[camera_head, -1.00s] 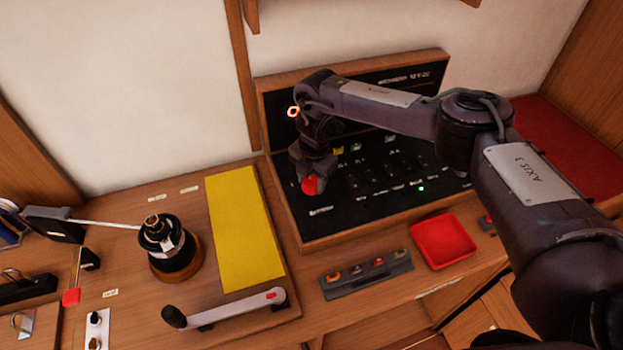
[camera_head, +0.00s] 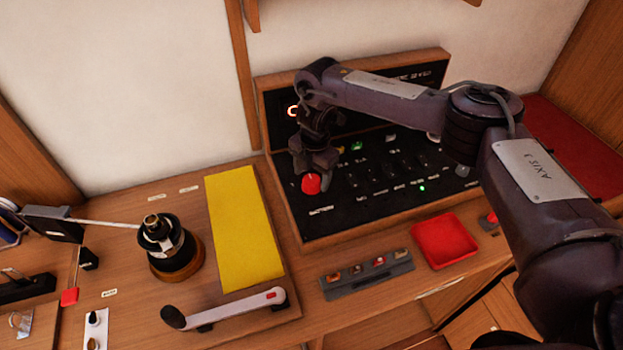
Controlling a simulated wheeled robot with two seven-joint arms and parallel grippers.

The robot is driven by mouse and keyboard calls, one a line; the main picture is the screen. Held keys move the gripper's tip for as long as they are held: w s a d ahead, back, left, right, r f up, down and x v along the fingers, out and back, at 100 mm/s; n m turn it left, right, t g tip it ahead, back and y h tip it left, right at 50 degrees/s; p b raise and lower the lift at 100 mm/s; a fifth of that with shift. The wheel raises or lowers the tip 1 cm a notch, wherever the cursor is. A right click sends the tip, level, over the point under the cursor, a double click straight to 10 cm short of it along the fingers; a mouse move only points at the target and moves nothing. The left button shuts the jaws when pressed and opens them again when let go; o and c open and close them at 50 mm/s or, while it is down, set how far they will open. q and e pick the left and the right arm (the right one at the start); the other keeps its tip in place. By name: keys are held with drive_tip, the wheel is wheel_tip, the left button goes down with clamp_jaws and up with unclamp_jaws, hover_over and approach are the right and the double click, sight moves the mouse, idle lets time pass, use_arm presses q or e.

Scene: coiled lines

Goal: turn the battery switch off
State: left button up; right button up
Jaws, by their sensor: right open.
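The battery switch is a red knob (camera_head: 311,184) at the lower left of the black switch panel (camera_head: 345,215), above a small white label. My right gripper (camera_head: 313,168) is open and sits just above and behind the knob. I cannot tell whether its fingers touch the knob. The knob's far side is partly hidden by the gripper. My left gripper is not in view.
A lit green lamp (camera_head: 422,188) and rows of small switches are on the panel. A red tray (camera_head: 444,241) and a grey holder (camera_head: 366,274) lie in front. A winch (camera_head: 168,247), a yellow mat (camera_head: 243,229) and a handle (camera_head: 225,309) are to the left.

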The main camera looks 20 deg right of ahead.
sight(313, 181)
wheel_tip(313, 181, up, 6)
drive_tip(key=shift+s+d+f+b, duration=0.1)
drive_tip(key=shift+s+b, duration=0.05)
drive_tip(key=shift+b, duration=0.45)
